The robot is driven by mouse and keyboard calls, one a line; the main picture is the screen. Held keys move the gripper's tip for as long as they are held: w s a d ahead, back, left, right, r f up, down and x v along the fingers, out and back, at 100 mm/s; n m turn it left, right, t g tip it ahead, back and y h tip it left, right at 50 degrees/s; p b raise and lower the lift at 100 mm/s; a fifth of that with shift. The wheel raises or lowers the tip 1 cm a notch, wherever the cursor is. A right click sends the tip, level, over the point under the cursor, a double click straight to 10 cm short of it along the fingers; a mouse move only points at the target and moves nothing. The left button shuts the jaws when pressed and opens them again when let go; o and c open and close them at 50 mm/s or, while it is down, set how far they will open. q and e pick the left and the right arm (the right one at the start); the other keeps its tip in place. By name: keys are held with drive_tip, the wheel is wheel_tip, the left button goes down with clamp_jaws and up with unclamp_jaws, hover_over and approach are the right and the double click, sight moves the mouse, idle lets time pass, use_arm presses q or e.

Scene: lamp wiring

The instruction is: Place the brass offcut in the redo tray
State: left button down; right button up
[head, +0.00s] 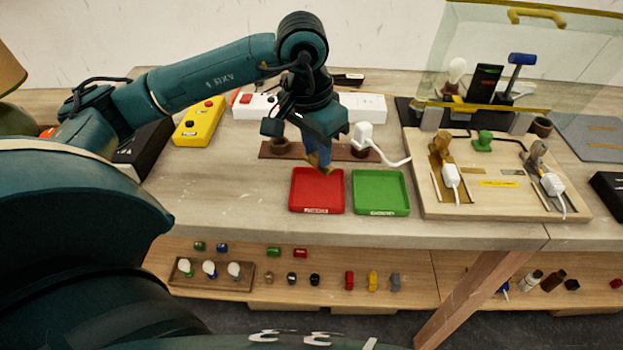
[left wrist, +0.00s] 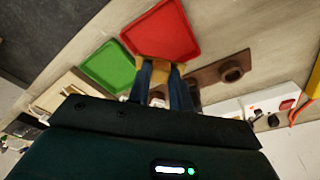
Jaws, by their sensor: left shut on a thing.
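My left gripper (head: 318,158) is shut on the brass offcut (head: 324,167), a small brass-coloured piece, partly hidden by the fingers. It is over the back edge of the red tray (head: 317,191), which looks empty and has a front label too small to read. In the left wrist view the brass offcut (left wrist: 160,72) sits between the fingertips of the left gripper (left wrist: 160,75). The red tray (left wrist: 163,30) lies just beyond it there. The exact height above the tray cannot be told. My right gripper is not in view.
An empty green tray (head: 380,193) stands right of the red one. Behind are a brown holder strip (head: 275,151), a white plug (head: 365,135) and a white power strip (head: 370,106). A wooden board with plugs (head: 500,203) is at right. The bench left of the red tray is clear.

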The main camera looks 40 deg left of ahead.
sight(316, 156)
use_arm(q)
wheel_tip(316, 156, down, 3)
drive_tip(key=shift+f, duration=0.2)
wheel_tip(316, 156, down, 4)
drive_tip(key=shift+r, duration=0.15)
drive_tip(key=shift+f, duration=0.25)
drive_tip(key=c, duration=1.3)
unclamp_jaws()
drive_tip(key=shift+r, duration=0.15)
drive_tip(key=shift+o, duration=0.2)
